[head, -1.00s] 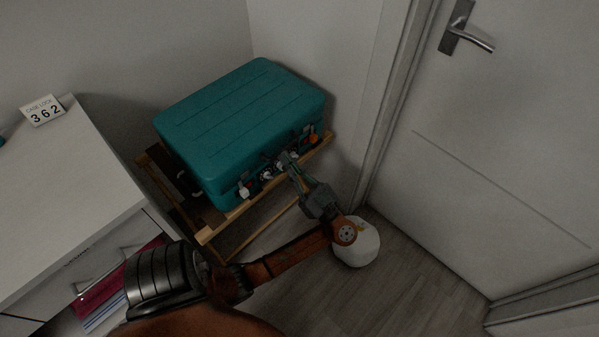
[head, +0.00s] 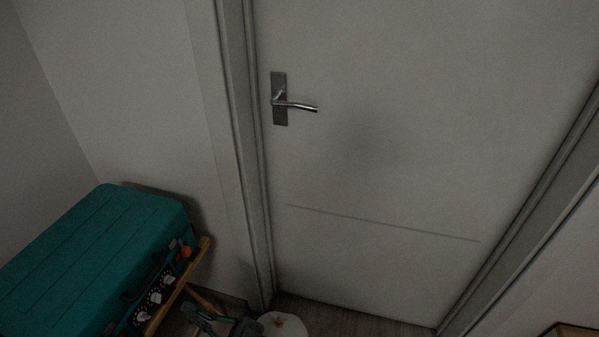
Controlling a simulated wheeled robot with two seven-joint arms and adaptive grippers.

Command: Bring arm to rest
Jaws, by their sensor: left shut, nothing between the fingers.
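My left gripper (head: 190,312) shows at the bottom edge of the head view, pointing left, its fingers together with nothing between them. It is just right of the dial side of a teal case (head: 95,255), apart from it or nearly touching; I cannot tell which. Most of my left arm is out of the picture below. The case rests on a wooden rack (head: 205,247) at lower left and has white dials (head: 155,297) and an orange knob (head: 186,251). My right gripper is not in view.
A closed white door (head: 400,150) with a metal lever handle (head: 298,106) fills the middle and right. A rounded white object (head: 284,325) sits at the bottom edge beside my gripper. Bare wood floor (head: 350,317) lies before the door. A framed edge (head: 570,329) shows at bottom right.

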